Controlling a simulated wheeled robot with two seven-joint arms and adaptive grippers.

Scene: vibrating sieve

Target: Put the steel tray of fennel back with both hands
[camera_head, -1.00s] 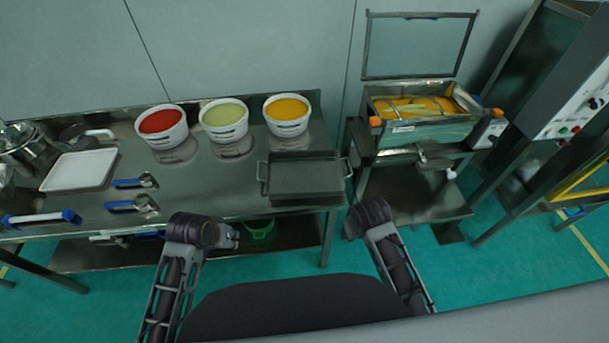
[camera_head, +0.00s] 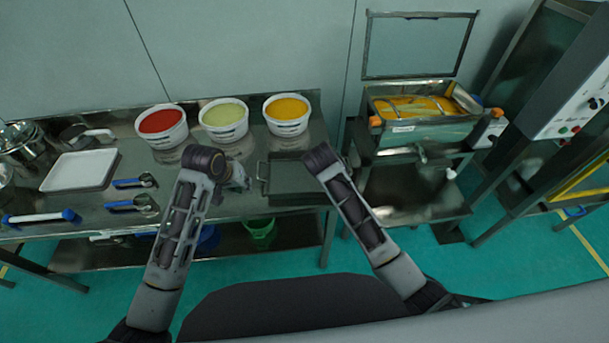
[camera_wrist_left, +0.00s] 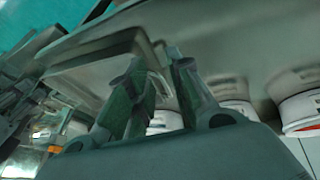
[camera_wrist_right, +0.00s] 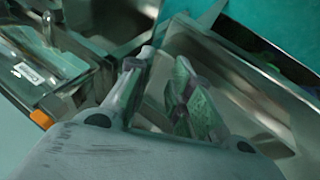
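The steel tray (camera_head: 290,194) lies on the right end of the steel table, partly hidden by my right arm. No fennel can be made out in it. My left gripper (camera_head: 246,183) is just left of the tray's left handle (camera_head: 262,171). The left wrist view shows its fingers (camera_wrist_left: 162,84) apart, with the tray (camera_wrist_left: 85,62) just beyond. My right gripper is hidden behind its own wrist in the head view, at the tray's right end. In the right wrist view its fingers (camera_wrist_right: 158,85) are apart, close to the tray's handle end (camera_wrist_right: 147,52). Neither gripper visibly grasps a handle.
Tubs of red (camera_head: 160,122), pale green (camera_head: 224,113) and yellow (camera_head: 287,108) stuff stand behind the tray.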

